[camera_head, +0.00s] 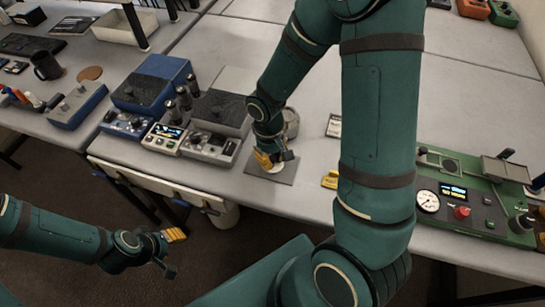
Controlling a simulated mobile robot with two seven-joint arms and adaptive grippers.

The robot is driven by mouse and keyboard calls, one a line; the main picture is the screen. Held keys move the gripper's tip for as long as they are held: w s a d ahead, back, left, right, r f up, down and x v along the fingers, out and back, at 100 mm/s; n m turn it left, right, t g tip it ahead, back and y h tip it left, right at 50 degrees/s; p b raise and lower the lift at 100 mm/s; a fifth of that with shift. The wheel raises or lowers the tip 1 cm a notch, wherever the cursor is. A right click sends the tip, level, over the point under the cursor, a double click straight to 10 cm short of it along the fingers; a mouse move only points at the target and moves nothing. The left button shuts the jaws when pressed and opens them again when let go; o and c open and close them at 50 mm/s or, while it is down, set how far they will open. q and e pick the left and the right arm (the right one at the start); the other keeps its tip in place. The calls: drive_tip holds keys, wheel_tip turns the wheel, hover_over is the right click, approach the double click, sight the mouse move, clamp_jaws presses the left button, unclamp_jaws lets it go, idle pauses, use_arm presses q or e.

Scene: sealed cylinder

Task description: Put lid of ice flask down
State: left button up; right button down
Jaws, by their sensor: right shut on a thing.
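My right gripper (272,160) points down over a grey square mat (286,175) near the front edge of the table. It is shut on a small pale thing, apparently the lid (268,170), which is mostly hidden by the fingers. I cannot tell whether the lid touches the mat. A grey round vessel (291,122), perhaps the ice flask, stands just behind, partly hidden by my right arm. My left gripper (168,252) hangs at the lower left, in front of the table and away from it, with its fingers apart and empty.
Blue and grey instruments (210,145) stand left of the mat. A green device with a gauge (475,205) stands at the right. A yellow item (330,180) and a small label card (334,126) lie near my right arm. The table behind is largely clear.

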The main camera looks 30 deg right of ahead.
drive_tip(key=shift+f, duration=0.2)
drive_tip(key=c, duration=1)
unclamp_jaws()
drive_tip(key=shift+r, duration=0.2)
drive_tip(key=shift+w+r, duration=0.1)
drive_tip(key=shift+r, duration=0.2)
wheel_tip(320, 180, up, 11)
drive_tip(key=w+p, duration=0.1)
drive_tip(key=p, duration=0.1)
drive_tip(key=shift+w+r, duration=0.15)
drive_tip(key=shift+r, duration=0.05)
drive_tip(key=shift+a, duration=0.15)
